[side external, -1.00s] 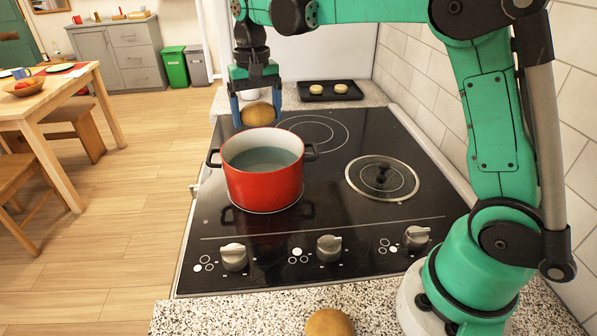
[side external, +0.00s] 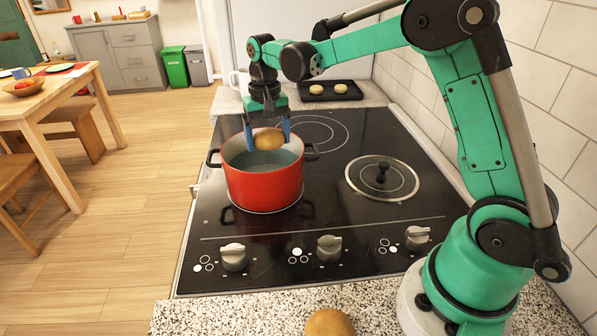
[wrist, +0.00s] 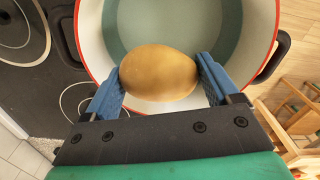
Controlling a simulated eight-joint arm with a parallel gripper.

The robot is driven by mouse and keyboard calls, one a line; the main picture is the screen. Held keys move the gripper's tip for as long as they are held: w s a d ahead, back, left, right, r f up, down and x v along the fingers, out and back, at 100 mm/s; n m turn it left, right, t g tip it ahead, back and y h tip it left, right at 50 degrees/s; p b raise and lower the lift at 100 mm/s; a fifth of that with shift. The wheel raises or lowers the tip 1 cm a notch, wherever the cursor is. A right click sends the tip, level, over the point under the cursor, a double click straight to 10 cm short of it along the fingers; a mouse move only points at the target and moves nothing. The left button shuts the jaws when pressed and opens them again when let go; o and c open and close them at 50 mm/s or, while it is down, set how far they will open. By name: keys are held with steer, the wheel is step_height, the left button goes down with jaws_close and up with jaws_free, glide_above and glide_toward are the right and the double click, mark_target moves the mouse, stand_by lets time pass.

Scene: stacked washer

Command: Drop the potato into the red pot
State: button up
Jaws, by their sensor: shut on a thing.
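The potato (side external: 269,139) is a brown oval held between the blue fingertips of my gripper (side external: 268,134). In the wrist view the potato (wrist: 158,73) lies sideways between both fingers, which touch its two ends. The red pot (side external: 264,188) stands on the black cooktop, its white inside holding what looks like water. My gripper is shut on the potato at the far side of the pot's opening, around rim height. In the wrist view the pot's rim (wrist: 77,38) curves around beyond the potato, with the pot's inside behind it.
A lid (side external: 382,180) with a black knob rests on the right burner. A second brown round item (side external: 329,323) lies on the front counter. A dark tray (side external: 315,97) with two pale pieces and a white mug (side external: 238,82) stand behind the cooktop.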

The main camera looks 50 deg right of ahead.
steer(key=o, duration=1.1)
steer(key=shift+r, duration=2.85)
steer(key=s+a+n+t, duration=0.2)
steer(key=s, duration=0.2)
steer(key=s+a+n+t, duration=0.2)
steer(key=s, duration=0.3)
steer(key=s+a+f+n+t, duration=0.1)
steer(key=s+a+t, duration=0.1)
steer(key=s, duration=0.3)
steer(key=shift+a+n+t, duration=0.25)
steer(key=shift+n+t, duration=0.15)
steer(key=shift+t, duration=0.2)
